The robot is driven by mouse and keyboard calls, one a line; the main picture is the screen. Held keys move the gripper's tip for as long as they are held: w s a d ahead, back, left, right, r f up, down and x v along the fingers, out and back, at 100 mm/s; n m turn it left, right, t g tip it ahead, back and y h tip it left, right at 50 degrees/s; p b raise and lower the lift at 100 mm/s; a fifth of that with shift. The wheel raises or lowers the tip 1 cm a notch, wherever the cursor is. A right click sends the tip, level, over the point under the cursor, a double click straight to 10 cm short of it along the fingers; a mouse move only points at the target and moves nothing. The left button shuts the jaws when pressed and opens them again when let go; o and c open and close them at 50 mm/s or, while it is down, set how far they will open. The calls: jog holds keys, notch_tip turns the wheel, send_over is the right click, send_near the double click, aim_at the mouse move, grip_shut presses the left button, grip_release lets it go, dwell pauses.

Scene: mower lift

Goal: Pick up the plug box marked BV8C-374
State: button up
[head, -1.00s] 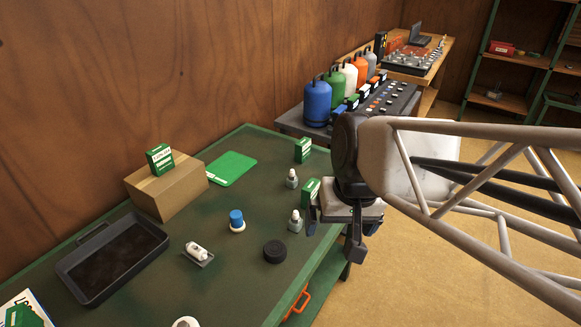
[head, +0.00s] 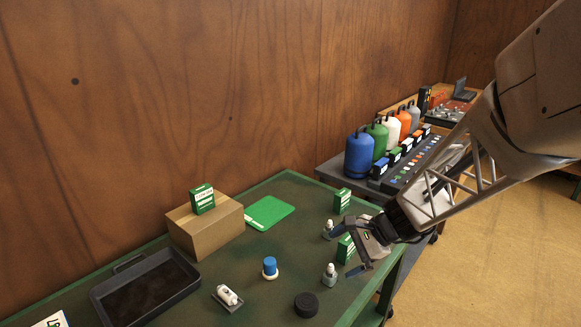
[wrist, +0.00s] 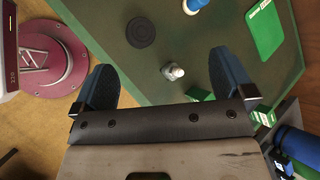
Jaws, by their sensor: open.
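Three small green-and-white boxes show in the head view. One box (head: 202,199) stands on a cardboard carton. A second box (head: 342,200) stands at the table's far right. A third box (head: 345,248) stands near the right edge, partly hidden by my gripper (head: 348,250). I cannot read the code BV8C-374 on any of them. My gripper is open and empty above the table's right edge. In the wrist view, a small grey-and-white bottle-like item (wrist: 172,71) shows between the fingers. One green box (wrist: 200,93) is partly hidden beside the right finger, and another (wrist: 262,117) lies outside it.
The carton (head: 212,233), a dark tray (head: 147,290) and a green mat (head: 269,212) are on the table. Two small grey bottle-like items (head: 330,275) (head: 328,228), a black puck (head: 306,305) and a blue-topped item (head: 270,268) stand near. Gas cylinders (head: 359,155) stand behind.

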jog(key=w+d+f+m+t+y, duration=0.2)
jog(key=w+d+f+m+t, duration=0.1)
jog(key=w+d+f+m, duration=0.35)
jog(key=m+t, duration=0.4)
jog(key=m, duration=0.3)
send_near(352, 251)
jog(key=shift+h, duration=0.4)
jog(key=x, duration=0.4)
jog(key=shift+a+r, duration=0.3)
jog(key=shift+a, duration=0.1)
jog(key=shift+s, duration=0.1)
jog(key=shift+x, duration=1.3)
jog(key=shift+a, duration=0.1)
jog(key=shift+x, duration=2.55)
jog(key=c, duration=1)
